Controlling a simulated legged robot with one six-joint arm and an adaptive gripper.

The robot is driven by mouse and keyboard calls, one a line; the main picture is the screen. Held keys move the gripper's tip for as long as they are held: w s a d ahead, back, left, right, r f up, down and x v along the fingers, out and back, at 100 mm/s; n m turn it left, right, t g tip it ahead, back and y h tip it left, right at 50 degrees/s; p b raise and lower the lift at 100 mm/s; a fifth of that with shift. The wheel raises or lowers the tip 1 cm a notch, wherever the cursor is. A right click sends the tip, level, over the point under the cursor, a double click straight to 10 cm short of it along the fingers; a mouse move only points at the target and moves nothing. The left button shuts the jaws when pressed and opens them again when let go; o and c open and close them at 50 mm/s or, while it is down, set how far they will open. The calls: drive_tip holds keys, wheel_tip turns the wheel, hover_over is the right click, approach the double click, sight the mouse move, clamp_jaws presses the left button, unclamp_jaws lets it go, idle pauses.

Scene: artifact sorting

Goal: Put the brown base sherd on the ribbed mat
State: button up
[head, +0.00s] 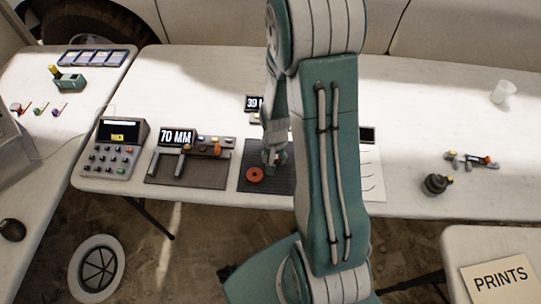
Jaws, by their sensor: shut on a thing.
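The brown base sherd (255,174) shows as a round reddish-brown piece with a dark centre. It is at the left front part of the dark ribbed mat (284,187), over or on its surface; I cannot tell if there is a gap beneath. My gripper (269,161) points down over the mat, at the upper right edge of the sherd, and is shut on it. The fingertips are small and the grip is partly unclear. My arm hides the right part of the mat.
A caliper-like gauge reading 70 MM (176,137) and a keypad device (114,148) stand left of the mat. A 39 display (254,103) is behind it. A white sheet (371,175) lies right. A dark round weight (436,185) and a cup (502,92) are farther right.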

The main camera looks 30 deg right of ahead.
drive_tip(key=shift+s+a+f, duration=0.1)
drive_tip(key=shift+a+f, duration=0.1)
drive_tip(key=shift+f, duration=0.4)
drive_tip(key=shift+a+f, duration=0.15)
drive_tip(key=shift+f, duration=0.4)
drive_tip(key=shift+d, duration=0.1)
drive_tip(key=o, duration=0.8)
drive_tip(key=shift+o, duration=0.2)
drive_tip(key=s+a+r+n+t, duration=0.1)
drive_tip(key=a+r+n, duration=0.15)
drive_tip(key=r, duration=0.95)
drive_tip(key=s+a+r+n+t, duration=0.1)
drive_tip(key=s+a+r+t, duration=0.15)
drive_tip(key=r, duration=1.05)
drive_tip(key=s+a+r+n+t, duration=0.2)
drive_tip(key=s+a+r+n, duration=0.1)
drive_tip(key=s+r, duration=0.5)
drive_tip(key=shift+a+r, duration=0.35)
drive_tip(key=shift+a, duration=0.5)
